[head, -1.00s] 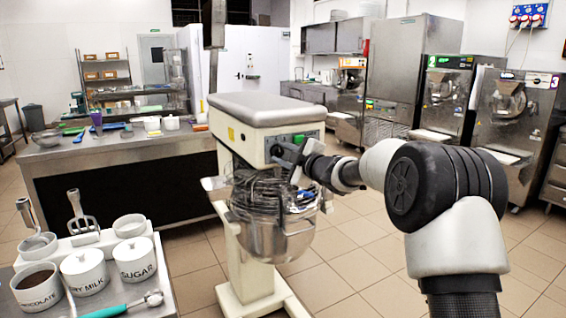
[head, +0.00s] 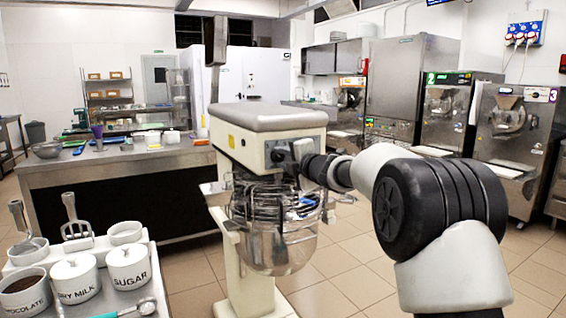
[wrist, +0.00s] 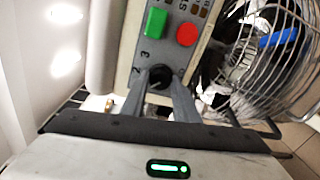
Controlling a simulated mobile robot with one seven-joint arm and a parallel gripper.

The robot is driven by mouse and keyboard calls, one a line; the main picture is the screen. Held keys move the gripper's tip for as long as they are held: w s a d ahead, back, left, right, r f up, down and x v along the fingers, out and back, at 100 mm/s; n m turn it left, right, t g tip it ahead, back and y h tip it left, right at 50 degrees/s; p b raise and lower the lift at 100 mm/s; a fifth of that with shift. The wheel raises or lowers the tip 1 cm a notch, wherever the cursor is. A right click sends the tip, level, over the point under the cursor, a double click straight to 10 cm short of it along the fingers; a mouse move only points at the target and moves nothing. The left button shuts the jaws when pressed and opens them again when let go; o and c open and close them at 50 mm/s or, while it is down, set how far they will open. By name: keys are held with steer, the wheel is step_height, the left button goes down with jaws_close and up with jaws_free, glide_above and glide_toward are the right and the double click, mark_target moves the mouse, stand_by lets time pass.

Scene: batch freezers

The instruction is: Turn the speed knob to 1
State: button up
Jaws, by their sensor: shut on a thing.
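The planetary mixer (head: 262,118) stands in the middle of the head view, with a cream head, grey top cover and steel bowl (head: 272,250). The black speed knob (wrist: 160,73) sits on the mixer's control panel in the wrist view. My gripper (wrist: 161,86) has one finger on each side of the knob and is shut on it. Digits 2 and 3 show on the panel left of the knob; the 1 and the knob's pointer cannot be made out. In the head view, my gripper (head: 289,154) reaches the panel and covers the knob.
A green button (wrist: 155,23) and a red button (wrist: 187,34) sit close to the knob. The wire bowl guard (wrist: 270,50) is right of the panel. A tray with labelled jars (head: 128,266) stands at the lower left; batch freezers (head: 515,125) line the right.

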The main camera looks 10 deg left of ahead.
steer(key=shift+a+r, duration=0.1)
steer(key=shift+r, duration=0.15)
steer(key=o, duration=0.9)
steer(key=shift+o, duration=0.8)
steer(key=shift+f, duration=0.2)
steer(key=p+v, duration=0.1)
steer(key=v, duration=1.6)
steer(key=shift+s, duration=0.2)
